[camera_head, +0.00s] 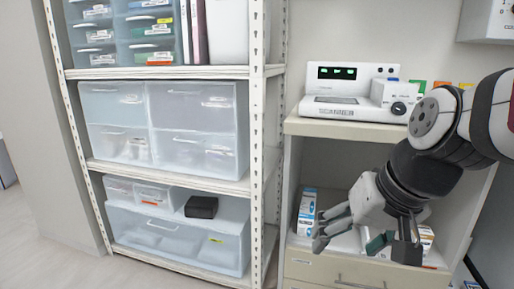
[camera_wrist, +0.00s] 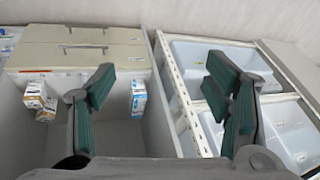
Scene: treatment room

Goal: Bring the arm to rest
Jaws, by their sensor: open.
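My gripper (camera_head: 362,240) hangs at the right of the head view, in front of the open compartment of a beige cabinet (camera_head: 297,128). Its fingers are spread apart and nothing is between them. In the wrist view my gripper (camera_wrist: 165,100) also shows open and empty, with green pads on both fingers. The arm is bent, with the wrist below the level of the cabinet top. Whether the fingers reach inside the compartment is hard to tell.
A white device (camera_head: 348,90) stands on the cabinet top. Small boxes, one blue and white (camera_head: 306,211), stand in the compartment. A drawer (camera_head: 335,272) is below. A white shelf rack (camera_head: 258,150) with translucent bins (camera_head: 180,235) stands to the left. The floor at lower left is clear.

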